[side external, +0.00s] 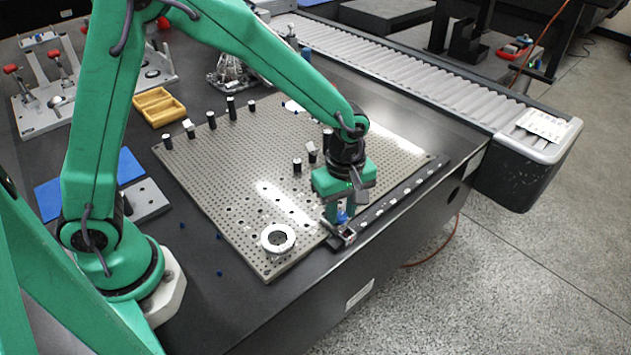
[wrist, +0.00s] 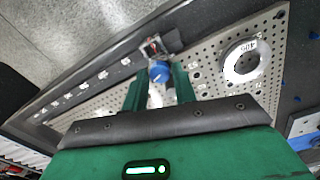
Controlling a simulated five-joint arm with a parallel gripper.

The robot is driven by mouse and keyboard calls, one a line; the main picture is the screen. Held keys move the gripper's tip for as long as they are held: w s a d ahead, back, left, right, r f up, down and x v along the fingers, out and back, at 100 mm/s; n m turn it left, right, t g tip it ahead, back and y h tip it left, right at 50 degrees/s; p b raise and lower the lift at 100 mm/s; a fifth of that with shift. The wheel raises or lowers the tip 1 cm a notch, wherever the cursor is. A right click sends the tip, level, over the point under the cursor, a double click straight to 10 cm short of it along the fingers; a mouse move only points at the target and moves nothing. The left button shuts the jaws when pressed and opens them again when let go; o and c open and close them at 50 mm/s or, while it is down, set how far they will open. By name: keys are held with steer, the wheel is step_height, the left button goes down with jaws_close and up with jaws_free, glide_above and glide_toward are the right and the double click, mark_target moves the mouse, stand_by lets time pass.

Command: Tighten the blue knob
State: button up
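The blue knob (wrist: 159,71) sits on a small metal fixture (wrist: 153,47) at the edge of the perforated plate. In the side view the knob (side external: 342,216) shows low between my fingers, partly hidden by them. My gripper (side external: 340,213) points down over the fixture. In the wrist view its two green fingers (wrist: 160,80) stand apart, one on each side of the knob. I cannot tell whether either finger touches it.
A silver ring (side external: 278,238) lies on the perforated plate (side external: 225,165), left of my gripper. Several short black posts stand farther back on the plate. A dark rail (side external: 400,195) runs along the plate's right edge. A yellow tray (side external: 158,106) is at the back left.

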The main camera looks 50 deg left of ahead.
jaws_close()
steer(key=shift+m, duration=0.4)
steer(key=m, duration=0.3)
steer(key=shift+m, duration=1.7)
steer(key=o, duration=0.5)
jaws_free()
